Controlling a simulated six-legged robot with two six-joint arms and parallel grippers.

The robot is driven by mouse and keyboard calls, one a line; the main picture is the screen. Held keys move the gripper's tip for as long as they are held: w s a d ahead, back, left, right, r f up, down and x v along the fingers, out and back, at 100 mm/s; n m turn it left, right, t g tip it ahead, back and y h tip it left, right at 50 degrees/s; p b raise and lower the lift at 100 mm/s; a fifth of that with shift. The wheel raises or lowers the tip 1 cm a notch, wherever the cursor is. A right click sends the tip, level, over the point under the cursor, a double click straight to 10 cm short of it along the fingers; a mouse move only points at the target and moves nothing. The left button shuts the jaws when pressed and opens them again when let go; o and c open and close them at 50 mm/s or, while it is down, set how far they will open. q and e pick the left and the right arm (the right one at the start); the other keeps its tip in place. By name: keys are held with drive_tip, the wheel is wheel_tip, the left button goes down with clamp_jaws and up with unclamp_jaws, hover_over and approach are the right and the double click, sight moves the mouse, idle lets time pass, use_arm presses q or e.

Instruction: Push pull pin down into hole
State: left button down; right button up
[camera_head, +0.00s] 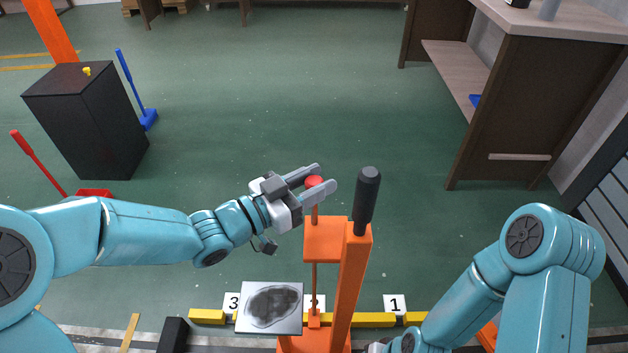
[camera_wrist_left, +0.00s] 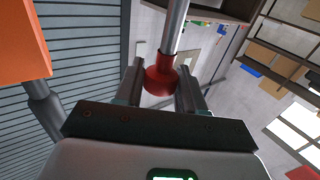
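The pull pin has a red knob (camera_head: 314,182) on a thin rod, which runs down to an orange bracket (camera_head: 324,242) on the orange cart post (camera_head: 350,285). My left gripper (camera_head: 317,181) reaches in from the left with one finger on each side of the knob. In the left wrist view the red knob (camera_wrist_left: 160,80) sits between the two fingers, with no clear gap on either side, and a metal rod runs up from it. The hole is not visible. My right arm is at the lower right; its gripper is mostly cut off at the bottom edge.
A black handle (camera_head: 368,188) tops the orange post, just right of my left gripper. A grey plate with a dark picture (camera_head: 270,307) is left of the post. A yellow floor strip (camera_head: 374,320) bears numbered signs. A black box (camera_head: 90,120) stands left; open green floor lies beyond.

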use_arm(q)
wheel_tip(320, 180, down, 6)
drive_tip(key=b, duration=0.5)
drive_tip(key=c, duration=0.8)
unclamp_jaws()
drive_tip(key=shift+r, duration=0.1)
drive_tip(key=shift+p+v, duration=1.95)
drive_tip(key=shift+v, duration=6.3)
